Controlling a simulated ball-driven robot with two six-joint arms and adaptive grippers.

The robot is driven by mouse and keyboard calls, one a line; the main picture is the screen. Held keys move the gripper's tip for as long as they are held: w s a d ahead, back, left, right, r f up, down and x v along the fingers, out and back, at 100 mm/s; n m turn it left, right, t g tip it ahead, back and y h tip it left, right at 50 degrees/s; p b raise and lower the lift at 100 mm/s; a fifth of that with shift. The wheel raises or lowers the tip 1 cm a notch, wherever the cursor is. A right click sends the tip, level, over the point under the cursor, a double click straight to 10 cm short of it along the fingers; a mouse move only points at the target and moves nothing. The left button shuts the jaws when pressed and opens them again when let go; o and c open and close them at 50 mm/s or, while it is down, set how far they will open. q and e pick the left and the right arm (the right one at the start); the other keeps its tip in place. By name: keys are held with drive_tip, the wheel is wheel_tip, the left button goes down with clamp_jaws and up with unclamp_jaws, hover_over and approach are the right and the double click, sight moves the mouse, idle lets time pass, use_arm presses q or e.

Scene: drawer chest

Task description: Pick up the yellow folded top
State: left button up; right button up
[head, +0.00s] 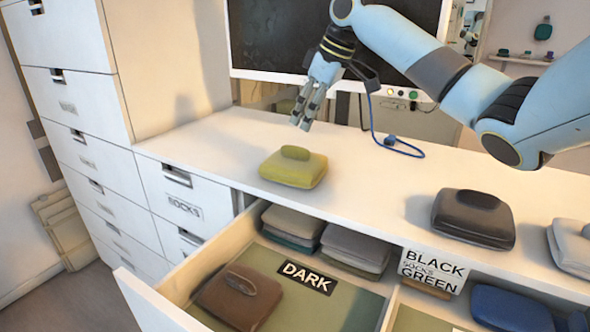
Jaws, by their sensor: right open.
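The yellow folded top (293,168) lies on the white chest top in the head view, a soft block with a raised tab on its upper side. My right gripper (303,124) hangs above and just behind it, fingers pointing down and apart from it. The gripper is open and empty. My left gripper is not in view.
A black folded item (473,219) and a pale grey one lie farther right on the chest top. Below, an open drawer (165,305) holds several folded items beside a DARK label (306,276).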

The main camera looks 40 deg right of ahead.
sight(295, 146)
drive_tip(key=x, duration=0.5)
drive_tip(key=p+x, duration=0.1)
drive_tip(key=x, duration=0.1)
drive_tip(key=shift+s+a+f, duration=0.2)
drive_tip(key=shift+a+f, duration=0.05)
drive_tip(key=shift+f, duration=0.05)
clamp_jaws()
